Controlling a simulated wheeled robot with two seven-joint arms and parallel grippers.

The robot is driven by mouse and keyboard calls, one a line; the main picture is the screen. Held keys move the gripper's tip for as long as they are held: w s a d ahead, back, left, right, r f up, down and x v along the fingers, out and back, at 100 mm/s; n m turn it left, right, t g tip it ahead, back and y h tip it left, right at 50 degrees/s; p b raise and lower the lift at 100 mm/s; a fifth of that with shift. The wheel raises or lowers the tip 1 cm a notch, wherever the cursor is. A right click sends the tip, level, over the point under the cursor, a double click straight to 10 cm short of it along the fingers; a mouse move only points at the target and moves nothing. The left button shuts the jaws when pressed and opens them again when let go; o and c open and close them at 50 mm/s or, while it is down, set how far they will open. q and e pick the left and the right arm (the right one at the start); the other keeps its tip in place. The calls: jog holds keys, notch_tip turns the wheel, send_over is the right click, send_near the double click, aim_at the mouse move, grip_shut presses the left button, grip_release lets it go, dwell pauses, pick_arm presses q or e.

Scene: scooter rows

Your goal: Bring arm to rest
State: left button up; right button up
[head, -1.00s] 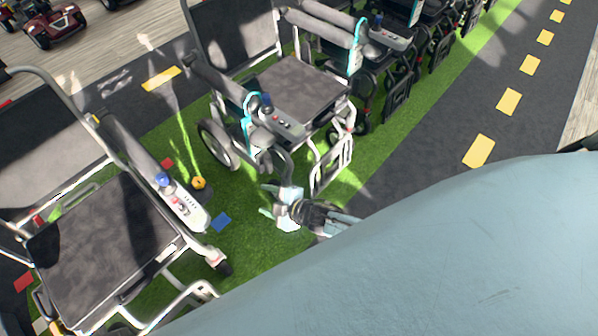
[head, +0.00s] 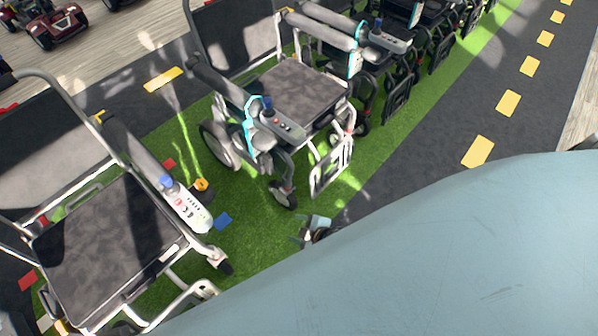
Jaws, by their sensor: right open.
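My right gripper (head: 308,230) shows only in part, low over the green turf, just past the edge of my own pale blue body, which hides the rest of the arm. Its jaws are open and I see nothing between them. It is to the right of the near left wheelchair and below the front caster of the middle wheelchair, apart from both in the picture. My left gripper is not in view.
A powered wheelchair (head: 105,235) stands at the left and another (head: 298,88) at upper middle, with more in a row behind. A dark lane with yellow dashes (head: 478,151) runs clear at right.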

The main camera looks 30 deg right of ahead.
dwell(0.3)
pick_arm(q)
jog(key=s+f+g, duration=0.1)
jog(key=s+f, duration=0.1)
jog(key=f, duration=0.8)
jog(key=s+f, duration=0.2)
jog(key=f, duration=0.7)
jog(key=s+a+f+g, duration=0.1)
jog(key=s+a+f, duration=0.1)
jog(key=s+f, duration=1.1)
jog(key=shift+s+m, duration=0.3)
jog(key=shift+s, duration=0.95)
pick_arm(e)
jog(key=s+d+f+m+g+h, duration=0.1)
jog(key=s+d+f+m+g, duration=0.1)
jog(key=s, duration=0.8)
jog(key=s+d+f+m+g+h, duration=0.1)
jog(key=s+f, duration=0.4)
jog(key=s, duration=0.6)
jog(key=s+d+f+m+g+h, duration=0.1)
jog(key=s+d+f+m+g, duration=0.2)
jog(key=s, duration=0.8)
jog(key=shift+s+d+f+m+g, duration=0.2)
jog(key=shift+f+m+g, duration=0.5)
jog(key=shift+m+g, duration=0.45)
